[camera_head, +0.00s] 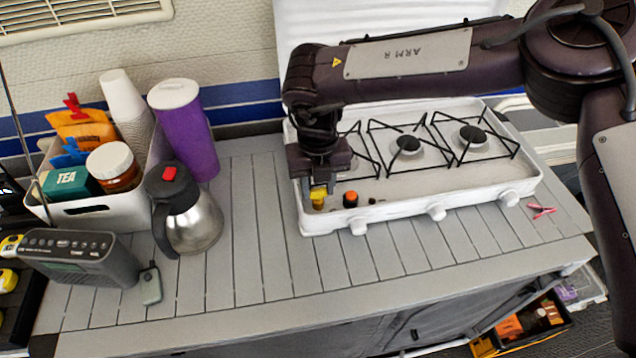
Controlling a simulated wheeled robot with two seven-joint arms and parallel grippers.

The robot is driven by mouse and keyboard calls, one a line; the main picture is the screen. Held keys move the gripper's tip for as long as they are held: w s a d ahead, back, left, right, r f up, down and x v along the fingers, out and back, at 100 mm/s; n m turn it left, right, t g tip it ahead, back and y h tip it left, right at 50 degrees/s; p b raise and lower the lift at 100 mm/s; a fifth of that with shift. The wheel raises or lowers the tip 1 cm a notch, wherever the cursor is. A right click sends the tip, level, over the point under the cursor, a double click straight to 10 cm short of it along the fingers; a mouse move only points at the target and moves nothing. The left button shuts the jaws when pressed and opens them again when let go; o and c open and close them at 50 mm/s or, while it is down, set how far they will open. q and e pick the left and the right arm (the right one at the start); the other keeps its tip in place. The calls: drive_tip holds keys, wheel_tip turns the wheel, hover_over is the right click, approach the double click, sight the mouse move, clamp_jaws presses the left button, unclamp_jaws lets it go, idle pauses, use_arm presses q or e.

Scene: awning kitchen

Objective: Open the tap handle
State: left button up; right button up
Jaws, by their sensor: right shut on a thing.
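My right arm reaches in from the right over the white gas stove (420,209). My right gripper (318,192) points down at the stove's front left corner. It is shut on a small yellow piece (318,202), partly hidden by the fingers. I cannot tell for sure whether this piece is the tap handle. A small black piece with an orange top (350,199) stands just right of it, apart from the fingers. White knobs (437,212) line the stove's front edge. My left gripper is not in view.
A steel jug (194,225) and a purple tumbler (186,130) stand left of the stove. A pink clip (541,210) lies at right.

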drive_tip(key=shift+n, duration=0.3)
drive_tip(key=n, duration=0.3)
drive_tip(key=shift+r+n+p, duration=0.1)
drive_tip(key=shift+n+p, duration=0.2)
drive_tip(key=shift+p, duration=0.1)
drive_tip(key=n, duration=0.9)
drive_tip(key=shift+p, duration=0.4)
drive_tip(key=n, duration=0.4)
drive_tip(key=shift+n, duration=0.3)
drive_tip(key=shift+w, duration=0.1)
drive_tip(key=o, duration=1)
